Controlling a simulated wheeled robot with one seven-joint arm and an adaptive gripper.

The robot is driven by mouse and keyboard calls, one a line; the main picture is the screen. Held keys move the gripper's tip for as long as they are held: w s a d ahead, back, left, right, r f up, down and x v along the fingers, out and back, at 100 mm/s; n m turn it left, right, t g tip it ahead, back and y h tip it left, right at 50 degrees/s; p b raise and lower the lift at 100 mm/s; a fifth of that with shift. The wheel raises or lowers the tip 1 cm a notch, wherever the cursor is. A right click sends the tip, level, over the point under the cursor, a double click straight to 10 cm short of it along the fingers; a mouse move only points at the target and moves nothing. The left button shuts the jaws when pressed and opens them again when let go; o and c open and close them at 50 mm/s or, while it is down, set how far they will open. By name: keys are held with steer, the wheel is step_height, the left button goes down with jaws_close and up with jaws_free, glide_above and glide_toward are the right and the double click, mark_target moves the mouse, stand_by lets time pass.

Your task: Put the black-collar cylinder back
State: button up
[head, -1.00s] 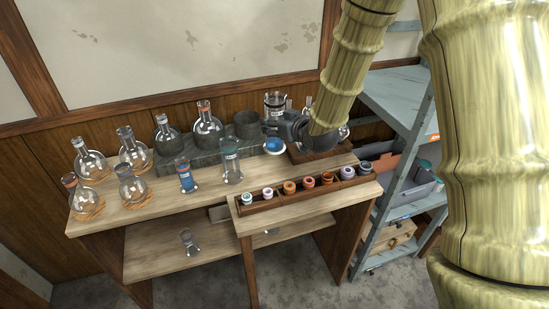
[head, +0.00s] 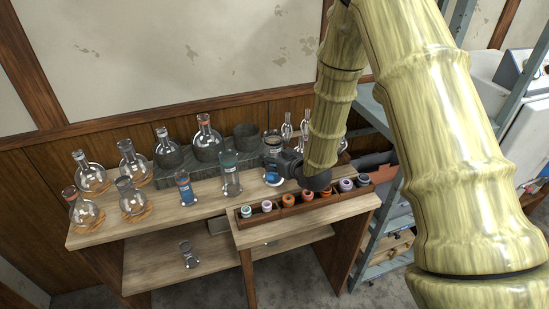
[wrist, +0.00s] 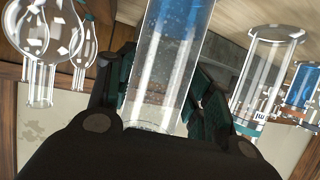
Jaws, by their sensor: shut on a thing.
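My gripper (head: 279,162) is shut on a clear glass cylinder (head: 272,140) with a dark band near its top and blue liquid low down. It holds the cylinder upright, foot close above the bench (head: 212,198); I cannot tell if it touches. In the wrist view the cylinder (wrist: 170,60) stands between the dark fingers, its blue part towards the top of the picture. Fingers and arm hide its middle. To its left stand a clear cylinder with a greenish collar (head: 231,175) and a blue-filled cylinder (head: 184,186).
A rack (head: 258,218) of several coloured caps lies along the front right. Round flasks (head: 133,199) on cork rings stand at the left, others on a grey stone block (head: 176,175) behind. More glassware (head: 287,128) stands behind my gripper. Bare bench lies in front of the cylinders.

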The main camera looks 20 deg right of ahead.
steer(key=shift+f, duration=0.2)
steer(key=o, duration=1.3)
steer(key=shift+r, duration=0.2)
steer(key=shift+s+d, duration=0.1)
steer(key=shift+s, duration=0.25)
steer(key=b+v, duration=0.2)
steer(key=v, duration=0.9)
steer(key=shift+s+r, duration=0.1)
steer(key=shift+s, duration=0.05)
